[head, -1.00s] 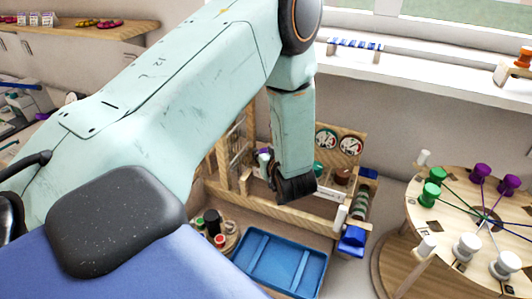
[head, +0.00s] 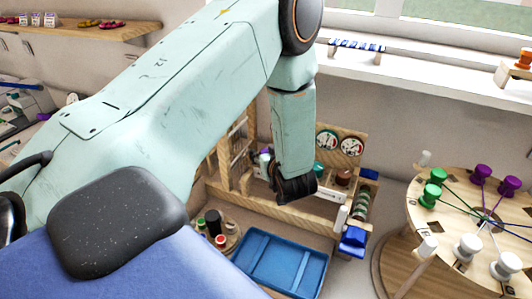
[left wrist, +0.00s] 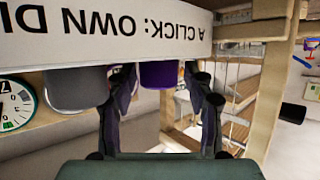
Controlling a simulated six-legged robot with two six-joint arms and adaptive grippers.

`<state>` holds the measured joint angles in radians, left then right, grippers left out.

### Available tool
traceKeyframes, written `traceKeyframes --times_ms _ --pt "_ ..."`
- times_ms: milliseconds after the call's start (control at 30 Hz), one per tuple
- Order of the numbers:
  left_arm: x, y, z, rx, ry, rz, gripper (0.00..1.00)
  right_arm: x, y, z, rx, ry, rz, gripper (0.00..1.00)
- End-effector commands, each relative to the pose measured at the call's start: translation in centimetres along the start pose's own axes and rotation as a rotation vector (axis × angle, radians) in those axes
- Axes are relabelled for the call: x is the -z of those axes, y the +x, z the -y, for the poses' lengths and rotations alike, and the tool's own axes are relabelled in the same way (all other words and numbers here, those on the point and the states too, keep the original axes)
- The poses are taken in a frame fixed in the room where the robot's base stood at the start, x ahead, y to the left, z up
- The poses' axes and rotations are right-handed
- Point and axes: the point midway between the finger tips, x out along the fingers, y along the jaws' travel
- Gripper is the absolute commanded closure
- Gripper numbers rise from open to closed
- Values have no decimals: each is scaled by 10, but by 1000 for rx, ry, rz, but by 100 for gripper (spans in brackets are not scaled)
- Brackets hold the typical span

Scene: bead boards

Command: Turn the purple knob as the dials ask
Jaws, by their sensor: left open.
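The purple knob (left wrist: 158,75) shows in the left wrist view under a white label strip (left wrist: 120,42) with upside-down lettering. My left gripper (left wrist: 160,85) is open, with one finger on each side of the purple knob. Gaps show between the knob and both fingers. In the head view my left gripper (head: 294,190) points down at the wooden knob stand, and I cannot make out the purple knob there. Two round dials (head: 327,140) (head: 352,146) stand at the back of the stand. One dial (left wrist: 16,104) is partly in the left wrist view. My right gripper is out of view.
A grey knob (left wrist: 76,90) sits close beside the gripper. A teal knob (head: 318,168) and a brown knob (head: 343,177) show beside it in the head view. A blue tray (head: 281,265) lies in front. A round bead board (head: 450,210) with pegs stands at right.

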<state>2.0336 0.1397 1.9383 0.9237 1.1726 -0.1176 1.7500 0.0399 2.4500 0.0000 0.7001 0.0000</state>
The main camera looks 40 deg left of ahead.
Motion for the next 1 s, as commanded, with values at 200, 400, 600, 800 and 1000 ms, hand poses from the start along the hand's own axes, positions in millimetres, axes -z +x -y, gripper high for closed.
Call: traceKeyframes --times_ms 200,400,600,800,1000 --pt "-3 0 1 -34 20 9 43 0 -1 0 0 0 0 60" --pt "-4 0 2 -123 58 13 43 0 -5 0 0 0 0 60" --pt "-3 -1 3 -220 96 12 43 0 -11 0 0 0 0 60" --pt "-1 0 3 -314 134 10 43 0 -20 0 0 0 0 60" --pt "0 0 3 -409 170 7 43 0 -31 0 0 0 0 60"
